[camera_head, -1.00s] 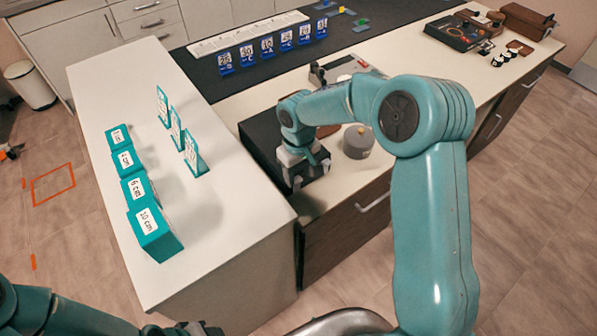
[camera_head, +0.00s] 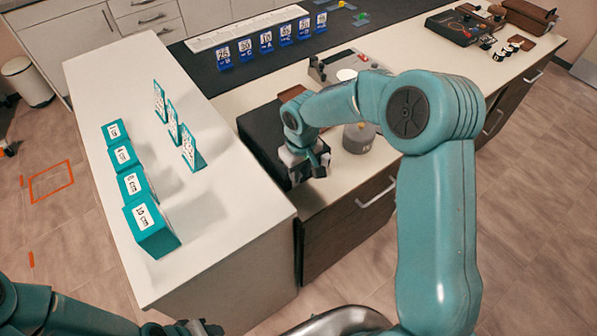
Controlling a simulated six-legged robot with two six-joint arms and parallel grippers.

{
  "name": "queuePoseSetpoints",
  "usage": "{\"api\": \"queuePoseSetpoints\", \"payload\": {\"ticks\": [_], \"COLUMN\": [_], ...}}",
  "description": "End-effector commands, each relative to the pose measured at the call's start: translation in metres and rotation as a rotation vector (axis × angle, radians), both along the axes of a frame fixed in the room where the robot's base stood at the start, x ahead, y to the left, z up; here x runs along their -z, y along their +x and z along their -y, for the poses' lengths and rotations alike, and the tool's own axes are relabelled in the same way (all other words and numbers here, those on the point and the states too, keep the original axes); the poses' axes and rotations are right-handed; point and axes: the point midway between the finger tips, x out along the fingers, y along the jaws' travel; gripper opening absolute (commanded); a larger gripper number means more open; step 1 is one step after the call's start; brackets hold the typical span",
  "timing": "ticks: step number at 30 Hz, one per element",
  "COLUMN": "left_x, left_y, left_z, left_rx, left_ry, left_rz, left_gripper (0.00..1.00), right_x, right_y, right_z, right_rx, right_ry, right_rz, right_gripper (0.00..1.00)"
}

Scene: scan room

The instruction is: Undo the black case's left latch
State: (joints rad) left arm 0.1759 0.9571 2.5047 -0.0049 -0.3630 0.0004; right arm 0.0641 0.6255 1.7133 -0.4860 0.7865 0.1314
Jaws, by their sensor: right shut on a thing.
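The black case (camera_head: 260,138) lies flat on the light counter, to the right of the white table, partly hidden by my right arm. My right gripper (camera_head: 309,174) is low at the case's front edge, pointing down. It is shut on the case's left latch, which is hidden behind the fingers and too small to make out. My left gripper (camera_head: 200,328) is at the bottom edge of the picture, away from the case and partly cut off. Its jaws cannot be read.
Teal blocks marked in cm (camera_head: 152,228) and several teal cards (camera_head: 190,149) stand on the white table (camera_head: 225,205) to the left. A grey round pot (camera_head: 358,138) stands right of the case. Blue numbered stands (camera_head: 245,50) line the dark mat behind.

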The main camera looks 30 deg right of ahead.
Motion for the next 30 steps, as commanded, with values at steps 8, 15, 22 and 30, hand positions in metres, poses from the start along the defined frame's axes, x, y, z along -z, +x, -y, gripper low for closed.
{"api": "queuePoseSetpoints", "payload": {"ticks": [8,15,22,30], "left_x": [0.081,0.160,0.227,0.283], "left_y": [0.000,0.000,0.000,0.000], "left_z": [0.000,0.000,0.000,0.000], "left_rx": [0.000,0.000,0.000,0.000], "left_ry": [0.000,0.000,0.000,0.000], "left_rz": [-0.001,-0.001,0.000,0.000], "left_gripper": [0.43,0.43,0.43,0.43], "right_x": [0.020,0.031,0.040,0.046], "right_y": [-0.015,-0.032,-0.045,-0.054], "right_z": [0.002,0.005,0.007,0.008], "right_rx": [0.000,0.002,0.002,0.001], "right_ry": [0.026,0.058,0.086,0.111], "right_rz": [0.202,0.426,0.625,0.800], "right_gripper": [0.00,0.00,0.00,0.00]}}
